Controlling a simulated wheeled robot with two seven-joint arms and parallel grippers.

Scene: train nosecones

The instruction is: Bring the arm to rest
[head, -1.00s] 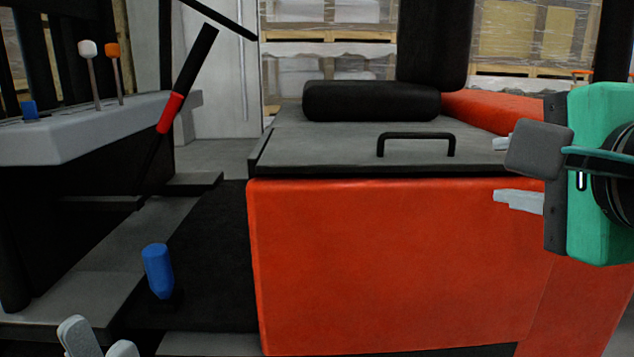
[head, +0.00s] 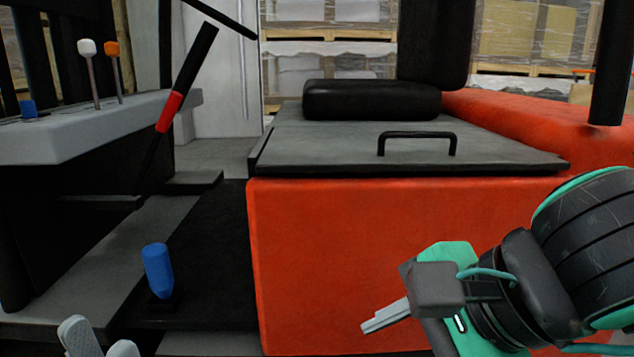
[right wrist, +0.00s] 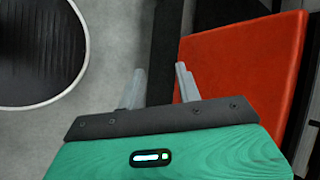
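My right gripper (head: 388,316), with a green body and grey fingers, is low in front of the red side of the vehicle in the head view, pointing left. In the right wrist view its two fingers (right wrist: 160,86) stand apart with nothing between them. My left gripper (head: 97,341) shows only as two grey fingertips at the bottom left edge of the head view. They are apart, and no object shows between them; the rest of it is out of frame.
The red vehicle body (head: 330,260) has a grey lid (head: 330,148) with a black handle (head: 415,135). A blue knob (head: 158,270) stands on the dark floor. A grey console (head: 90,130) with levers is at the left. The red panel (right wrist: 250,65) is close to my right fingers.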

